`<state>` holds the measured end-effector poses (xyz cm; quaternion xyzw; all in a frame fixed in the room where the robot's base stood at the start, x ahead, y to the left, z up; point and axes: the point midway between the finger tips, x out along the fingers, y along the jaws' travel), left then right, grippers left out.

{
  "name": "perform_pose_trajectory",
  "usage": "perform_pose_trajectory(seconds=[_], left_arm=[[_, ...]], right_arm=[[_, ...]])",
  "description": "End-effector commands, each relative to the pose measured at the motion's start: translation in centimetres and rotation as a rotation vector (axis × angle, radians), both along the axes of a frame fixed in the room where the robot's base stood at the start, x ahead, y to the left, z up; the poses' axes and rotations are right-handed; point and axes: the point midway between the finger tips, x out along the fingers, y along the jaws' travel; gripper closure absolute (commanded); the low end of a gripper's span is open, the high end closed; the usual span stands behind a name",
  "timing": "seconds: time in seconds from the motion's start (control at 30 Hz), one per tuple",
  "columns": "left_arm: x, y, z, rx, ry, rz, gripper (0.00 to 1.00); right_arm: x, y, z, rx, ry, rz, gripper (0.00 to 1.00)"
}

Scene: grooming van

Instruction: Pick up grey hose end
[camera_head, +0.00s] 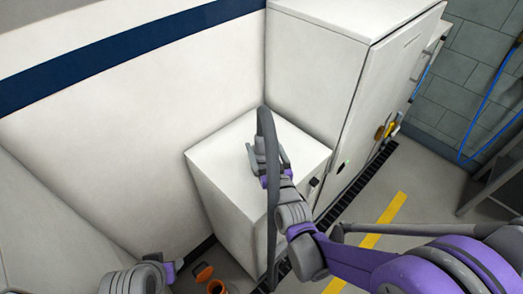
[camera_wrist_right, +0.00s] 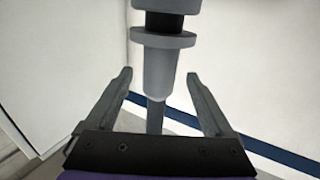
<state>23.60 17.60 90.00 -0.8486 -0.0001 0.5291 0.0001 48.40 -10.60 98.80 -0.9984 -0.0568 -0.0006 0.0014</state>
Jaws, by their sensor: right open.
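The grey hose (camera_head: 270,215) runs upright in front of the white cabinet in the head view, and bends over at its top. My right gripper (camera_head: 266,158) is at the upper part of the hose, over the cabinet top, and the hose partly covers it. In the right wrist view, a grey hose end (camera_wrist_right: 159,70) with a flange and a black band lies between the two open fingers of my right gripper (camera_wrist_right: 160,82). Gaps show on both sides of it. Part of my left arm shows at the bottom left of the head view; its gripper fingers are not visible.
A low white cabinet (camera_head: 225,160) stands against the wall, beside a taller white cabinet (camera_head: 325,60). An orange container (camera_head: 217,287) is on the floor at the bottom. Blue hoses (camera_head: 487,100) hang at the right. Floor with a yellow stripe (camera_head: 388,212) is open at right.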

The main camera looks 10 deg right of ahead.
Motion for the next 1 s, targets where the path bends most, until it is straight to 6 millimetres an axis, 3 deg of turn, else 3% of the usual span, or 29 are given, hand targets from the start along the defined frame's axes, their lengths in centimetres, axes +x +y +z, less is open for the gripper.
perform_pose_trajectory(seconds=[0.4, 0.7, 0.77, 1.0], left_arm=[[0.3, 0.0, 1.0, 0.000, -0.005, 0.000, 0.50], [0.3, 0.0, 1.1, 0.000, -0.005, 0.000, 0.50], [0.3, 0.0, 1.1, 0.000, -0.005, 0.000, 0.50], [0.3, 0.0, 1.1, 0.000, -0.005, 0.000, 0.50]], right_arm=[[5.0, 0.4, 0.0, 0.001, 0.001, 0.000, 0.13], [5.6, 0.5, -0.1, 0.001, 0.002, 0.000, 0.13], [5.6, 0.5, -0.1, 0.001, 0.002, 0.000, 0.21], [5.6, 0.5, -0.1, 0.001, 0.002, 0.000, 0.64]])
